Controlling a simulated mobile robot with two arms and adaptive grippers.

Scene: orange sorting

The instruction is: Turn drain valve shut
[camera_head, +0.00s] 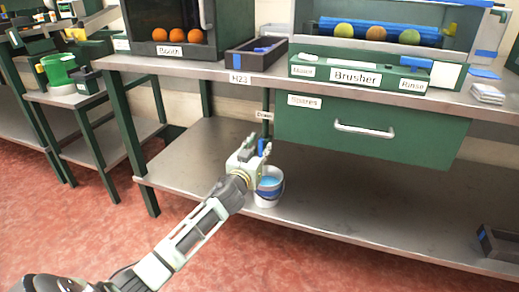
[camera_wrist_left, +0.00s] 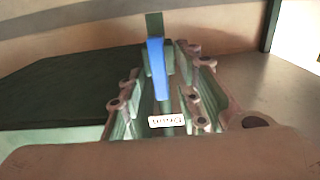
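The drain valve's blue lever (camera_head: 262,146) is below the bench, partly hidden by my left gripper (camera_head: 257,147). A small "Drain" label (camera_head: 264,115) sits on the green pipe above it. In the left wrist view the blue lever (camera_wrist_left: 158,68) lies lengthwise between the two fingers of my left gripper (camera_wrist_left: 169,85), with the label (camera_wrist_left: 167,121) nearer the palm. The fingers stand apart, one on each side of the lever, and do not look closed on it. I cannot tell whether either touches it. My right gripper is not in view.
A white bucket (camera_head: 266,200) with blue contents stands on the lower shelf (camera_head: 340,205) beneath the gripper. A green "Spares" drawer (camera_head: 380,140) hangs to the right. The brusher (camera_head: 355,78) and orange booth (camera_head: 170,48) are on the bench above.

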